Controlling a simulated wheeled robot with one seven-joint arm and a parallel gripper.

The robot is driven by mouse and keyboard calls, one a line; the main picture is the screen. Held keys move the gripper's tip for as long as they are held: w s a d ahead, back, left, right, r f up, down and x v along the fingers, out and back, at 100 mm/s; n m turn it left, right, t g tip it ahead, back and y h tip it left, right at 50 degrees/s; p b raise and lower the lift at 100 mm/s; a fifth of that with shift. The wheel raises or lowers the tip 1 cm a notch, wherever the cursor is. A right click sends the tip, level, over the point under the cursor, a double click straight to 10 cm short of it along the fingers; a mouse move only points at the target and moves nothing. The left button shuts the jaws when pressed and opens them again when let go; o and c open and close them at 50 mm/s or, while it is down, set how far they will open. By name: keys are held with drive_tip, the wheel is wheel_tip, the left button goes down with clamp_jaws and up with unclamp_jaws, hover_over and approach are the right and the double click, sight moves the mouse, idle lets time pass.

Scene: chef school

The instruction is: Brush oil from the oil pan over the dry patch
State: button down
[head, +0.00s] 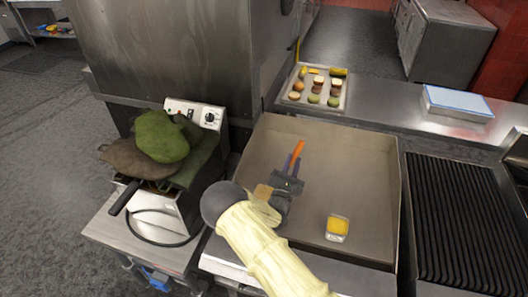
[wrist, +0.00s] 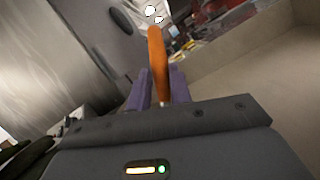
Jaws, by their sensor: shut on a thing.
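My gripper (head: 292,166) is over the wide beige griddle (head: 362,175), its purple fingers shut on a brush with an orange handle (head: 298,148). The orange handle (wrist: 158,62) also shows in the wrist view, sticking out beyond the fingers. The brush's bristles cannot be made out. The small square oil pan (head: 338,228), with yellow oil in it, sits on the griddle to the right of and nearer than my gripper. A tan-brown patch (head: 263,192) shows beside my wrist at the left, partly hidden by my arm; it looks like the dry patch.
The griddle has raised walls at its back and sides. A tray of food (head: 316,102) is on the counter behind. A ribbed black grill (head: 465,220) is at the right.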

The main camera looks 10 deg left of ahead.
drive_tip(key=shift+d+p, duration=1.05)
drive_tip(key=shift+d, duration=1.95)
wheel_tip(320, 180, up, 8)
drive_tip(key=s+p, duration=0.1)
drive_tip(key=p, duration=0.5)
drive_tip(key=shift+w, duration=0.15)
drive_tip(key=s+d+m+h+b, duration=0.1)
drive_tip(key=s+d+h+b, duration=0.1)
drive_tip(key=s+d, duration=1)
drive_tip(key=s+b, duration=0.1)
drive_tip(key=s, duration=0.1)
drive_tip(key=shift+s+f+m+g+h, duration=0.3)
drive_tip(key=shift+s+f+g+h, duration=0.05)
drive_tip(key=shift+s+g+h, duration=0.05)
drive_tip(key=shift+d, duration=0.1)
drive_tip(key=shift+d, duration=0.1)
